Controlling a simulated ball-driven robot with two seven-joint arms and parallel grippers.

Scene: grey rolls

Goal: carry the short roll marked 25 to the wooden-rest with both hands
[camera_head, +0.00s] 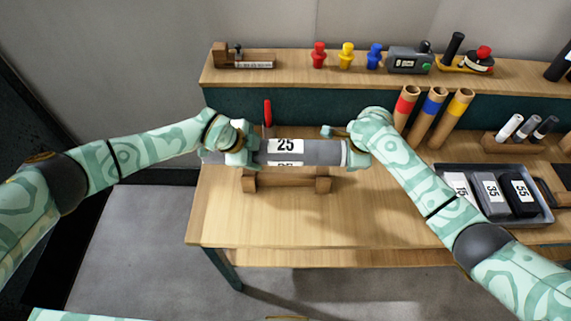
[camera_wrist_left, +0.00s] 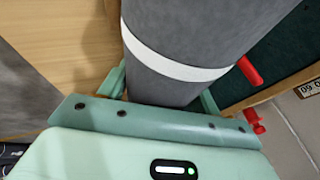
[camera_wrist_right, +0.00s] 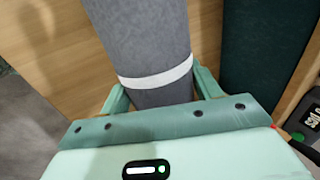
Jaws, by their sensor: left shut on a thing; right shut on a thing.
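The short grey roll marked 25 (camera_head: 310,152) lies level between my two grippers in the head view, its white label facing me. My left gripper (camera_head: 247,148) is shut on its left end, and my right gripper (camera_head: 352,152) is shut on its right end. In the left wrist view the roll (camera_wrist_left: 185,40) runs between the fingers, with a white band just beyond them. The right wrist view shows the roll (camera_wrist_right: 145,35) and a white band the same way. The wooden-rest (camera_head: 287,183) stands on the table directly below the roll in the picture; whether they touch I cannot tell.
A red upright handle (camera_head: 267,113) stands behind the roll. Coloured-band tubes (camera_head: 433,117) lean at the back right. A grey tray (camera_head: 493,193) of marked blocks lies right. The back shelf (camera_head: 290,70) holds small pegs and tools. The table front (camera_head: 320,225) is clear.

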